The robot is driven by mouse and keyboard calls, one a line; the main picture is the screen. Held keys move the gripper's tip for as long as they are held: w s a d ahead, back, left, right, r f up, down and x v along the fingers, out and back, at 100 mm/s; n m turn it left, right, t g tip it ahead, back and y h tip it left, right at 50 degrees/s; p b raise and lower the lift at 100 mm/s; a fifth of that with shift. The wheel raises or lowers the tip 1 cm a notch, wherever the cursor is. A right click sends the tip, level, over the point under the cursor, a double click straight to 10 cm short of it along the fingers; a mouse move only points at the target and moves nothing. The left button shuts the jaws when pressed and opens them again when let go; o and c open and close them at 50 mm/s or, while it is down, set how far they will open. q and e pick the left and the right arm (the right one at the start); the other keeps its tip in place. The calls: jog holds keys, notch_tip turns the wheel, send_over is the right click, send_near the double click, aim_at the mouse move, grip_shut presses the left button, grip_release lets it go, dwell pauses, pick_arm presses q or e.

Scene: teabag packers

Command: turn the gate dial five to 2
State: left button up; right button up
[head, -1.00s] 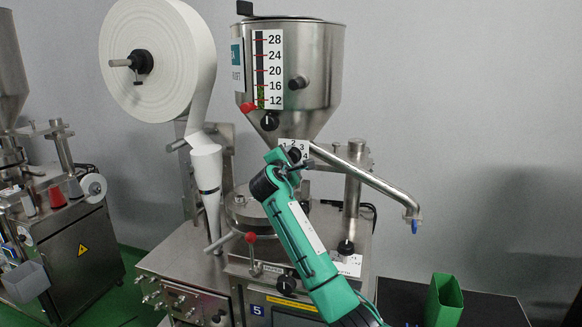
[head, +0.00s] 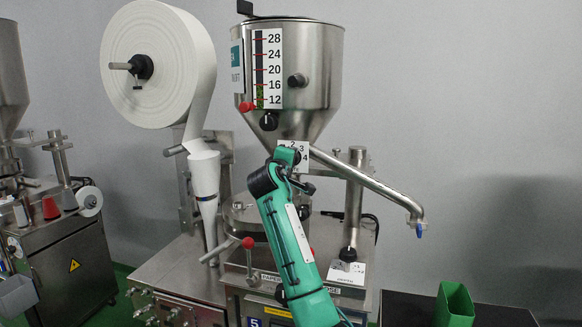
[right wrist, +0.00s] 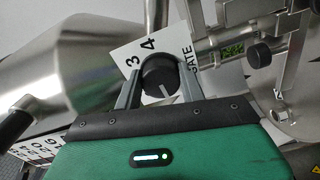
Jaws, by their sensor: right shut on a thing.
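The gate dial (right wrist: 160,76) is a black round knob with a white pointer line, on a white card (right wrist: 130,48) printed 3, 4 and GATE. In the right wrist view its line slants down and right, on the side away from the 3 and 4; the 2 is hidden there. My right gripper (right wrist: 161,70) is shut on the dial, one finger on each side. In the head view the card (head: 303,158) shows below the hopper, behind my green right gripper (head: 289,157), which hides most of the dial. My left gripper is not in view.
The steel hopper (head: 316,92) with its level scale stands above the dial, with another black knob (head: 268,121) on it. A steel pipe (head: 375,184) slopes down right of the dial. A red-tipped lever (head: 248,243) stands left of my arm. A paper roll (head: 172,62) is at left.

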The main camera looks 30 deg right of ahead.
jog(key=shift+f+m, duration=0.15)
jog(key=shift+m, duration=0.25)
jog(key=o, duration=1)
jog(key=shift+c, duration=0.2)
jog(key=b+v, duration=0.5)
jog(key=v, duration=0.8)
jog(key=shift+s+a, duration=0.25)
jog(key=shift+s, duration=0.05)
